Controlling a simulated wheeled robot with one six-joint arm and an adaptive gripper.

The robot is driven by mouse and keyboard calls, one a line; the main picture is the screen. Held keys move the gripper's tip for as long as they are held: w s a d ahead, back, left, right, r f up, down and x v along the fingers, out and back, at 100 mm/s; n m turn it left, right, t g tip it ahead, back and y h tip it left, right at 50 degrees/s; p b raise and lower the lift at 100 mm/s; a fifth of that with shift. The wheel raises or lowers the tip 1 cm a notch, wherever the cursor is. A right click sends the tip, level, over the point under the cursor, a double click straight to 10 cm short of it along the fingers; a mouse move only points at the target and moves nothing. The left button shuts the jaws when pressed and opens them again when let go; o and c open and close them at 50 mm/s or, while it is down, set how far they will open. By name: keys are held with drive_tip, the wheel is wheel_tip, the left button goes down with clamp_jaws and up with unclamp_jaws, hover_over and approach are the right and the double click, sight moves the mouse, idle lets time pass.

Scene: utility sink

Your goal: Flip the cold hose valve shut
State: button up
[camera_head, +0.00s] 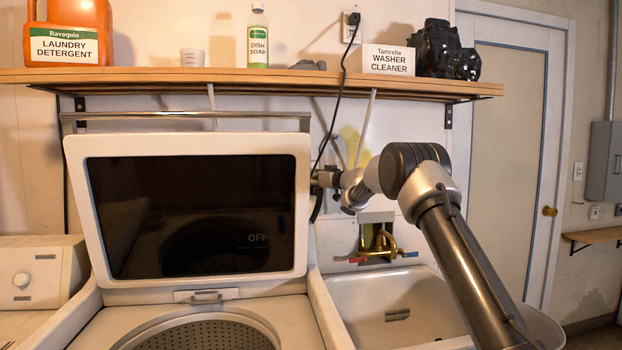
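A recessed wall box (377,222) above the sink holds a brass valve assembly (381,243). A blue-tipped handle (410,254), which by its colour is the cold one, sticks out to the right. A red-tipped handle (357,260) sticks out to the left. Both handles look roughly level, but they are small here. My gripper (322,181) is up and to the left of the box, beside the right edge of the raised washer lid. It is apart from both handles. Its fingers are dark and small, so I cannot tell whether they are open.
The open washer lid (295,215) stands close on the left. A wooden shelf (330,84) with bottles and boxes runs above. A black cord (338,105) hangs near my gripper. The white sink (400,305) lies below the valves. Space directly before the wall box looks clear.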

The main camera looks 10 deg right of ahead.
drive_tip(key=shift+w+a+m+t+h, duration=0.1)
drive_tip(key=shift+w+m+t+h, duration=0.1)
drive_tip(key=shift+m+t+h, duration=0.65)
drive_tip(key=shift+w+a+m+t+h, duration=0.15)
drive_tip(key=shift+m+t+h, duration=0.2)
drive_tip(key=shift+m+h, duration=0.95)
drive_tip(key=shift+d+h, duration=0.1)
drive_tip(key=shift+h, duration=0.55)
drive_tip(key=o, duration=0.8)
drive_tip(key=shift+c, duration=0.2)
drive_tip(key=v, duration=1.2)
